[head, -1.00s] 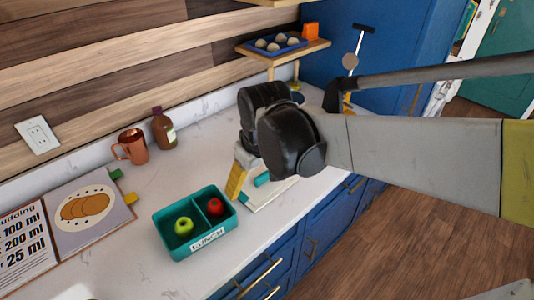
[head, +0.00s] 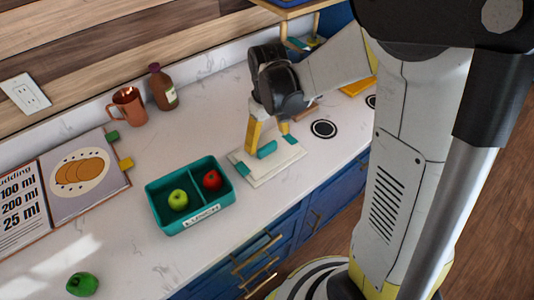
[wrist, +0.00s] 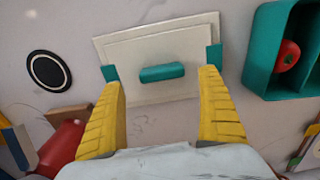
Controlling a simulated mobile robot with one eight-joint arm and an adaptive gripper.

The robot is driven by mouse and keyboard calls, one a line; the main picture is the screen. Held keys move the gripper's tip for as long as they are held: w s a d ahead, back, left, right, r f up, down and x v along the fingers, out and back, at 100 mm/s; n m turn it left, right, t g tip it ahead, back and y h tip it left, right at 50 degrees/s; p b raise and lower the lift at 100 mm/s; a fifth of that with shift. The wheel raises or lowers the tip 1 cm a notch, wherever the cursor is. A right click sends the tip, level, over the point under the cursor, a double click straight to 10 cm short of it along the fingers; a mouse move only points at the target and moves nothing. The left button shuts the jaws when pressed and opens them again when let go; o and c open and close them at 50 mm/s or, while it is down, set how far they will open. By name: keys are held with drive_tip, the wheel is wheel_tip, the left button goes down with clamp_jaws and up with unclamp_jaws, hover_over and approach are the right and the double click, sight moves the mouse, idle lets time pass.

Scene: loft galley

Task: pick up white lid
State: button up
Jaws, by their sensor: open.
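The white lid (head: 263,179) lies flat on the counter, right of the lunch box. It is a stepped rectangular slab with a teal bar handle (head: 267,149) in the middle. In the wrist view the lid (wrist: 150,38) is at top centre, with the handle (wrist: 162,72) lying crosswise between my fingers. My gripper (head: 267,153) is open and empty over the lid. Whether the tips touch the lid, I cannot tell.
The teal lunch box (head: 160,222) holds a green and a red apple. A green pepper (head: 82,284) lies front left.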

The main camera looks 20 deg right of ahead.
sight(267, 146)
wheel_tip(267, 146, down, 5)
drive_tip(key=shift+s+a+r+b, duration=0.1)
drive_tip(key=shift+s+r+b, duration=0.05)
drive_tip(key=shift+b, duration=0.75)
drive_tip(key=shift+r, duration=0.1)
drive_tip(key=c, duration=1.3)
drive_tip(key=shift+r, duration=0.1)
